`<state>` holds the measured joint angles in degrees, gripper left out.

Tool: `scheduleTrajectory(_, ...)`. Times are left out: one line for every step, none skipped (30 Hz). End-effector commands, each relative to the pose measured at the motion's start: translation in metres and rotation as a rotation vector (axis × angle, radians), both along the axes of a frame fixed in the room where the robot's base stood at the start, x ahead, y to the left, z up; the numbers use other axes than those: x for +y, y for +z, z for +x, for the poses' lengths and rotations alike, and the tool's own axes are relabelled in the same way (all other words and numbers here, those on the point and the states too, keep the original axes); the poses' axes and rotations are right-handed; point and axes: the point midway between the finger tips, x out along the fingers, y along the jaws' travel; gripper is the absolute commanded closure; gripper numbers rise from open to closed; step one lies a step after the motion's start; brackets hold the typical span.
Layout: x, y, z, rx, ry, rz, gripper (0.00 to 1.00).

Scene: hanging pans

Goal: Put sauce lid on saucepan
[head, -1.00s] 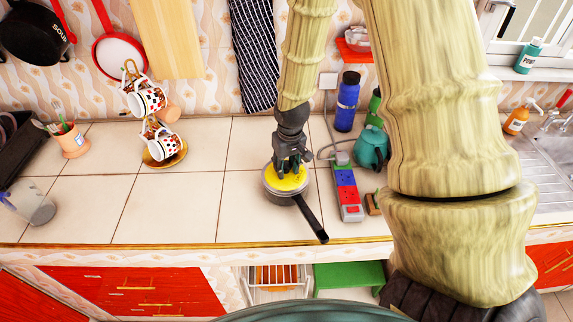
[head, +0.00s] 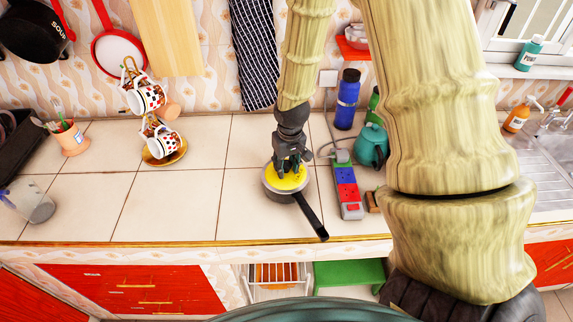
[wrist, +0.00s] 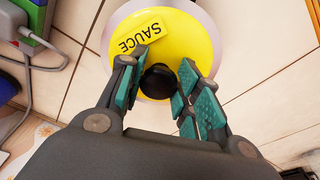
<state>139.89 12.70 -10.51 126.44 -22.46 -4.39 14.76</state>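The yellow sauce lid (head: 288,182), marked "SAUCE", lies over the mouth of the grey saucepan (head: 279,196). The saucepan stands on the counter, its black handle pointing towards the front right. In the wrist view the lid (wrist: 185,38) covers most of the pan, with a pale band of rim (wrist: 118,20) showing past its upper edge. I cannot tell whether it is fully seated. My gripper (head: 289,172) points down just above the lid. In the wrist view my gripper (wrist: 164,62) is open, its fingers either side of the black knob (wrist: 159,83) with small gaps.
A power strip (head: 346,190), a teal teapot (head: 371,147) and a blue bottle (head: 347,100) stand right of the saucepan. A mug rack (head: 163,147) stands further left. The counter between is clear. The counter's front edge (head: 200,243) is close to the pan handle.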

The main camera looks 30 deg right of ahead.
Motion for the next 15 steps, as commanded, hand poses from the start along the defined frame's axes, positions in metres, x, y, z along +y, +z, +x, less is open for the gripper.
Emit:
scheduleTrajectory(0.0, 0.0003, 0.0002, 0.0, 0.0, 0.0, 0.6)
scheduleTrajectory(0.0, 0.0003, 0.0002, 0.0, 0.0, 0.0, 0.54)
scheduleTrajectory(0.0, 0.0003, 0.0002, 0.0, 0.0, 0.0, 0.47)
scheduleTrajectory(0.0, 0.0002, 0.0002, 0.0, 0.0, 0.0, 0.42)
scheduleTrajectory(0.0, 0.0002, 0.0002, 0.0, 0.0, 0.0, 0.42)
scheduleTrajectory(0.0, 0.0002, 0.0002, 0.0, 0.0, 0.0, 0.42)
scheduleTrajectory(0.0, 0.0002, 0.0002, 0.0, 0.0, 0.0, 0.42)
scheduleTrajectory(0.0, 0.0002, 0.0001, 0.0, 0.0, 0.0, 0.42)
scheduleTrajectory(0.0, 0.0002, 0.0001, 0.0, 0.0, 0.0, 0.42)
scheduleTrajectory(0.0, 0.0002, 0.0001, 0.0, 0.0, 0.0, 0.42)
scheduleTrajectory(0.0, 0.0001, 0.0001, 0.0, 0.0, 0.0, 0.42)
scheduleTrajectory(0.0, -0.0001, -0.0001, 0.0, 0.0, 0.0, 0.42)
scheduleTrajectory(0.0, 0.0001, -0.0001, 0.0, 0.0, 0.0, 0.42)
scheduleTrajectory(0.0, 0.0005, -0.0001, 0.0, 0.0, 0.0, 0.42)
scheduleTrajectory(0.0, 0.0015, -0.0001, 0.0, 0.0, 0.0, 0.42)
